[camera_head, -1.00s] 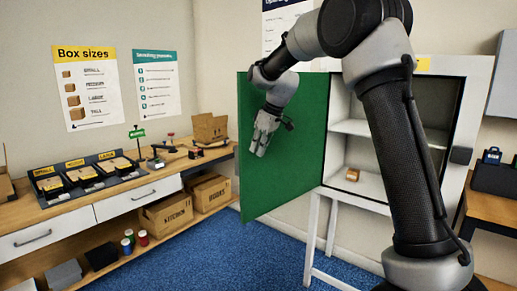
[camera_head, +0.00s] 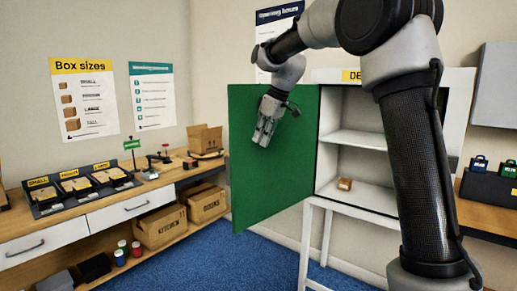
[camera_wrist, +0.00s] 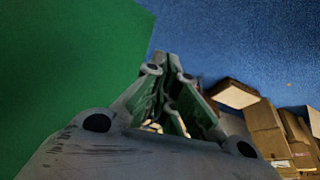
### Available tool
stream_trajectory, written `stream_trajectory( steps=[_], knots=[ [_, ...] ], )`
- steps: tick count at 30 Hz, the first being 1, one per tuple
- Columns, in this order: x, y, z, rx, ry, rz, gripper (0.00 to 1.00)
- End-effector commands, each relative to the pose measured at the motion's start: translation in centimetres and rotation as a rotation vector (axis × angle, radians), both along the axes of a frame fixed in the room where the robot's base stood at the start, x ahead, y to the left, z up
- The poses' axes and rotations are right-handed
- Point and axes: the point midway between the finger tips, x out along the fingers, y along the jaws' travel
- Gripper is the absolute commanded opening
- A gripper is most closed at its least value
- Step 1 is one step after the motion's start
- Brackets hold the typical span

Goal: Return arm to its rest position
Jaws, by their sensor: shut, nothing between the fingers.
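My gripper (camera_head: 264,137) hangs in front of the open green cabinet door (camera_head: 285,165) in the head view, fingers pointing down. It is shut and empty. In the wrist view the fingertips (camera_wrist: 165,62) come together, with the green door (camera_wrist: 60,70) to the left and blue carpet beyond. My arm reaches up from the lower right and bends over the cabinet.
A white cabinet (camera_head: 362,160) stands open on a white stand, with a small brown box (camera_head: 345,184) on its lower shelf. A wooden workbench (camera_head: 150,185) with trays and cartons runs along the left. Blue carpet (camera_head: 200,262) is clear in front.

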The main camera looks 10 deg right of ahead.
Motion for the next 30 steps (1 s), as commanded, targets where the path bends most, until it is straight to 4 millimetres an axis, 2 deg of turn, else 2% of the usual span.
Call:
stream_trajectory(
  steps=[5,6,8,10,17,20,24,27,30],
  knots=[
    [0.0,-0.2,0.7,0.018,0.012,-0.071,0.00],
    [-0.1,-0.4,0.3,0.021,0.027,-0.115,0.00],
    [-1.1,-1.0,-1.9,0.014,0.080,-0.186,0.00],
    [-3.3,-1.9,-3.9,0.001,0.134,-0.270,0.00],
    [-14.2,-6.8,-5.7,-0.036,0.201,-0.524,0.00],
    [-19.6,-9.0,-6.1,-0.045,0.202,-0.617,0.00],
    [-27.8,-11.9,-7.3,-0.050,0.179,-0.728,0.00],
    [-32.6,-13.4,-8.4,-0.049,0.144,-0.772,0.00],
    [-35.8,-14.2,-9.0,-0.043,0.103,-0.787,0.00]
  ],
)
